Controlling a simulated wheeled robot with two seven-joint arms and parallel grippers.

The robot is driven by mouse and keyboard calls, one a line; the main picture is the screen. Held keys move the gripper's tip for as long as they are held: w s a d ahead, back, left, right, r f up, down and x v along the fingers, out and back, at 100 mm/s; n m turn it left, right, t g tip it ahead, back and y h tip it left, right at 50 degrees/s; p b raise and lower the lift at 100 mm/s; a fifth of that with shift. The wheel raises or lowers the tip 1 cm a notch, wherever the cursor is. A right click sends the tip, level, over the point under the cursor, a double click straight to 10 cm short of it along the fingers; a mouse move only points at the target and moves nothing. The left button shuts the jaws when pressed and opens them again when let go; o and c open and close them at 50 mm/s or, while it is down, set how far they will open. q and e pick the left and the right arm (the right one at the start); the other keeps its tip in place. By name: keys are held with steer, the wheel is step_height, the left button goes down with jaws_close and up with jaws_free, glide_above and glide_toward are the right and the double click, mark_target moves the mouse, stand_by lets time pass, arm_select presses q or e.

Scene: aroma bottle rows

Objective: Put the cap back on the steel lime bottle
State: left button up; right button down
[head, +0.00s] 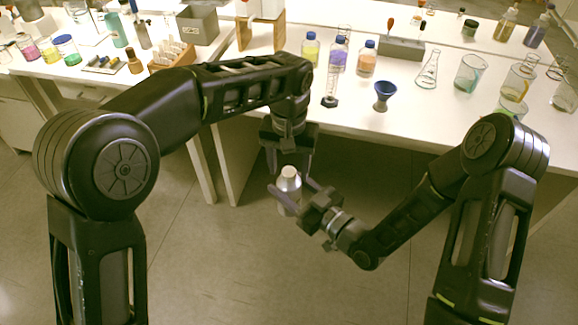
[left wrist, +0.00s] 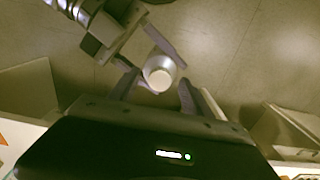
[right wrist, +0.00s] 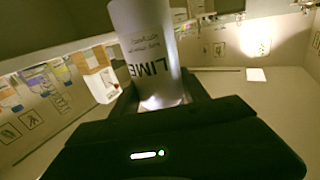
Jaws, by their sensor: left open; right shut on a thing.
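The steel lime bottle (head: 288,193) is held upright in the air in front of the bench, and its LIME label shows in the right wrist view (right wrist: 150,45). My right gripper (head: 294,190) is shut on its body from the side. A pale round top, which looks like the cap (head: 289,172), sits on the bottle; it also shows from above in the left wrist view (left wrist: 160,79). My left gripper (head: 290,166) points down just above the bottle. It is open, with a finger on each side of the bottle's top and visible gaps in the left wrist view.
Behind my grippers stands a white bench (head: 400,110) with several capped bottles, a blue funnel (head: 384,93), flasks and beakers. A second bench (head: 100,75) at the left holds a wooden rack (head: 172,57) and more glassware. The floor below the bottle is clear.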

arm_select(q)
step_height(320, 180, up, 7)
steer(key=shift+r, duration=0.15)
stand_by(0.6)
steer(key=w+a+f+m+t, duration=0.1)
steer(key=w+a+f, duration=0.7)
steer(key=f, duration=0.2)
steer(key=s+a+f+h, duration=0.1)
steer(key=s+a+f, duration=0.15)
steer(key=f, duration=0.95)
steer(key=s+a+f+n+h, duration=0.1)
steer(key=s+a+f+h, duration=0.1)
steer(key=s+f, duration=0.75)
steer(key=s+f+n, duration=0.2)
steer(key=s+f, duration=0.1)
steer(key=s, duration=0.6)
steer(key=s+f+n+h, duration=0.1)
steer(key=s+f+n, duration=0.2)
steer(key=s, duration=0.6)
steer(key=shift+d+f+n, duration=0.3)
steer(key=shift+d+f, duration=0.05)
steer(key=shift+f, duration=0.1)
